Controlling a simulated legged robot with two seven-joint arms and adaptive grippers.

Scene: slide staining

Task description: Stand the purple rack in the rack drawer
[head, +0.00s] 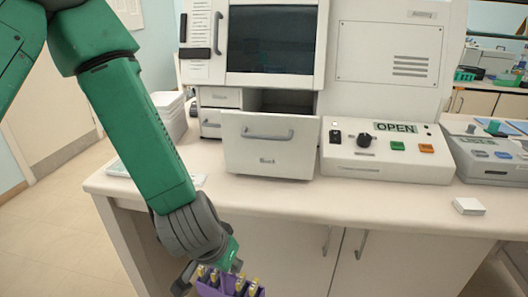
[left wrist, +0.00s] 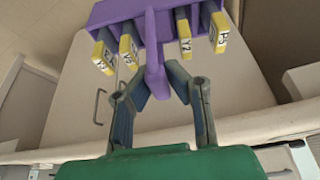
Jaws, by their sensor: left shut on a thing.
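The purple rack (left wrist: 172,14) holds several slides with yellow labelled ends. In the left wrist view my left gripper (left wrist: 160,78) is shut on the rack's purple handle tab. In the head view the rack (head: 225,291) is at the bottom edge, partly cut off, in front of the counter and below its top. My left gripper (head: 205,268) is partly hidden there by the wrist. The rack drawer (head: 268,150) is the white drawer pulled out from the machine, with a grey handle. Its inside is mostly hidden behind its front. My right gripper is not in view.
A control panel (head: 388,152) with an OPEN display stands right of the drawer. A small white box (head: 468,206) lies on the counter (head: 330,203) further right. A smaller closed drawer (head: 211,123) is left of the open one.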

